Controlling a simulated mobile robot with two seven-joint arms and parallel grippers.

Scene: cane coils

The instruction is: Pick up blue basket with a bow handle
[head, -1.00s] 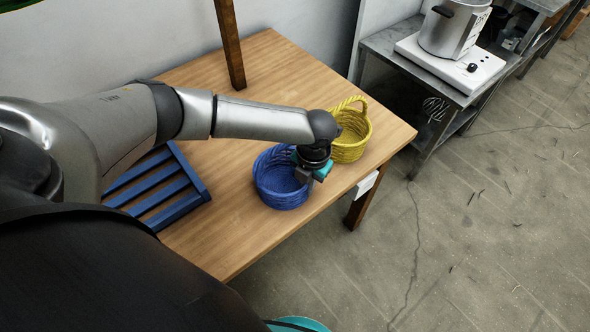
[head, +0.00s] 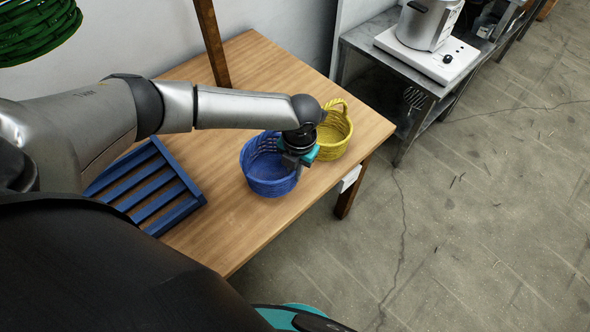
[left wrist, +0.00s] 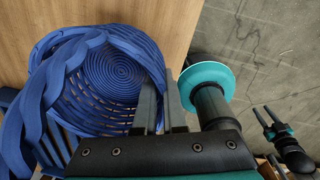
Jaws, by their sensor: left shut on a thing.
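The blue basket (head: 268,176) stands near the front right edge of the wooden table in the head view. It fills the left of the left wrist view (left wrist: 108,75), with its thick braided bow handle (left wrist: 35,95) at the left. My left gripper (head: 298,162) is at the basket's right side and partly hides it. In the left wrist view its fingers (left wrist: 160,92) are shut on the basket's wall at the rim, opposite the handle. My right gripper (left wrist: 268,112) shows at the right of the left wrist view, away from the basket, fingers apart and empty.
A yellow basket (head: 330,135) stands close behind and right of the blue one. A blue slatted crate (head: 150,187) lies left on the table (head: 225,235). A wooden post (head: 212,45) rises at the back. A green woven item (head: 38,30) hangs top left.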

